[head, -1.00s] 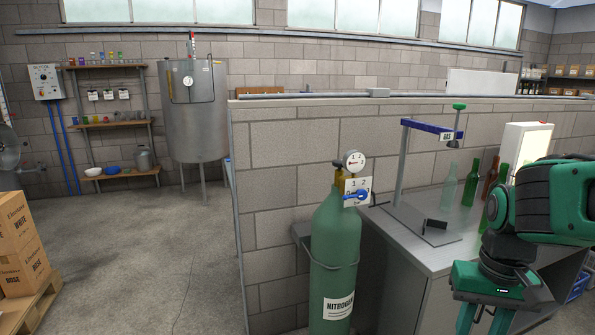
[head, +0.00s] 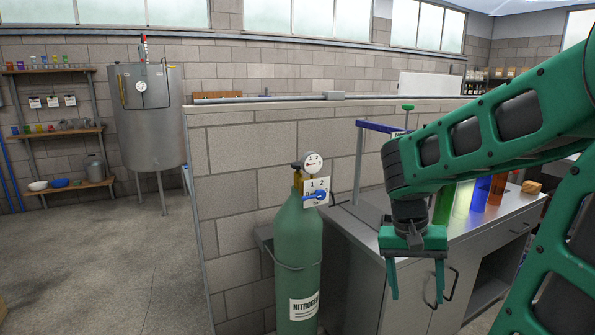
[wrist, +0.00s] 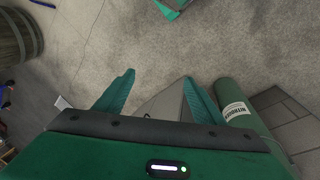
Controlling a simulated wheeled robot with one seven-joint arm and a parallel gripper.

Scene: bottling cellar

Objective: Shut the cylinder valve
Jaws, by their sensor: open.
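A green nitrogen cylinder (head: 297,255) stands upright against the block wall, with a brass valve body and a dark top knob. A blue valve handle (head: 318,195) sits on a white plate (head: 314,185) marked 1 and 2, below a round gauge (head: 313,163); the handle's exact setting is too small to read. My gripper (head: 416,292) is open and empty, right of the cylinder and lower than the valve, fingers pointing down. In the wrist view my open fingers (wrist: 158,80) have nothing between them; the cylinder (wrist: 252,122) lies to their right, its valve out of sight.
A steel counter (head: 360,230) stands right of the cylinder, behind my gripper, with a blue-armed stand (head: 380,127) and several coloured bottles. A low block wall (head: 240,170) runs behind the cylinder. The floor at left is open. A barrel (wrist: 18,38) shows in the wrist view.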

